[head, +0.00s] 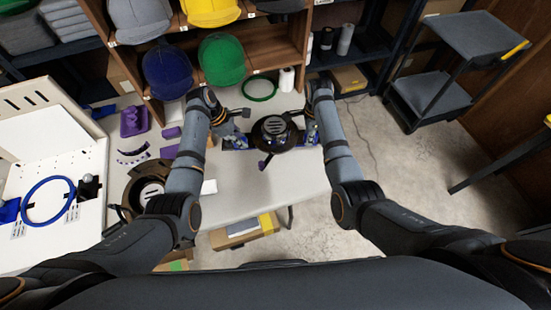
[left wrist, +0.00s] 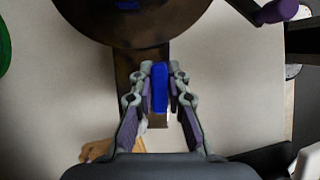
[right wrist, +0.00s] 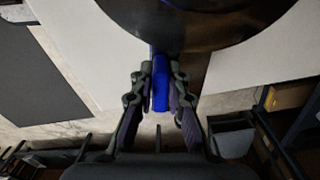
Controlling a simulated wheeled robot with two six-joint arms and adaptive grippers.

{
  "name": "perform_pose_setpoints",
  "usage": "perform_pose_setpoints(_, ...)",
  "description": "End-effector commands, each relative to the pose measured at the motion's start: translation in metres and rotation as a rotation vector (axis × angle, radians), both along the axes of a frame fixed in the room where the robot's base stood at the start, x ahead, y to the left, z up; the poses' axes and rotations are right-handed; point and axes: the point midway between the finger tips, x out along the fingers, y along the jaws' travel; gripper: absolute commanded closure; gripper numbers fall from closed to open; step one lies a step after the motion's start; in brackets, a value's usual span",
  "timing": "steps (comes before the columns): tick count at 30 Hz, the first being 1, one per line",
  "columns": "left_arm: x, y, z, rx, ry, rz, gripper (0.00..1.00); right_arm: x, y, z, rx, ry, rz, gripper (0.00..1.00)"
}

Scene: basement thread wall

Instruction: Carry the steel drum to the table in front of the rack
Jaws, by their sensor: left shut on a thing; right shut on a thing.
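The steel drum (head: 275,131) is a dark round body with a slotted top and a blue handle at each side. It is over the pale table (head: 255,185) in front of the rack. My left gripper (head: 238,139) is shut on the left blue handle (left wrist: 160,90). My right gripper (head: 311,134) is shut on the right blue handle (right wrist: 160,82). The drum's dark underside or rim fills the top of the left wrist view (left wrist: 130,22) and the right wrist view (right wrist: 205,25). I cannot tell whether it touches the table.
Purple parts (head: 134,120) and a white panel with a blue ring (head: 48,199) lie at left. A dark cart (head: 455,65) stands at right on open floor.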

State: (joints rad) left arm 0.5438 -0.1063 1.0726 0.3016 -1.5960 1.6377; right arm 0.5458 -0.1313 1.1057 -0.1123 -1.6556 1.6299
Motion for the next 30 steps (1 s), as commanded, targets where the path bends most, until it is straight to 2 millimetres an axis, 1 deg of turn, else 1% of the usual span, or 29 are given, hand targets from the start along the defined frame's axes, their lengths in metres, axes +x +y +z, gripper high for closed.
perform_pose_setpoints(1,0.002,0.000,-0.006,-0.002,-0.006,-0.001,1.00,0.002,0.000,-0.006,-0.001,-0.007,-0.001,1.00)
perform_pose_setpoints(10,0.002,0.000,-0.003,-0.002,-0.006,-0.001,1.00,0.002,0.000,-0.003,-0.001,-0.007,-0.001,1.00)
perform_pose_setpoints(17,0.002,0.000,-0.007,-0.002,-0.006,-0.001,1.00,0.002,0.000,-0.007,-0.001,-0.007,-0.001,1.00)
perform_pose_setpoints(23,0.001,0.000,-0.016,-0.001,-0.005,-0.001,1.00,0.002,0.000,-0.016,-0.001,-0.006,-0.001,1.00)
perform_pose_setpoints(30,0.001,0.000,-0.033,-0.002,-0.005,-0.001,1.00,0.002,0.000,-0.033,-0.001,-0.006,-0.001,1.00)
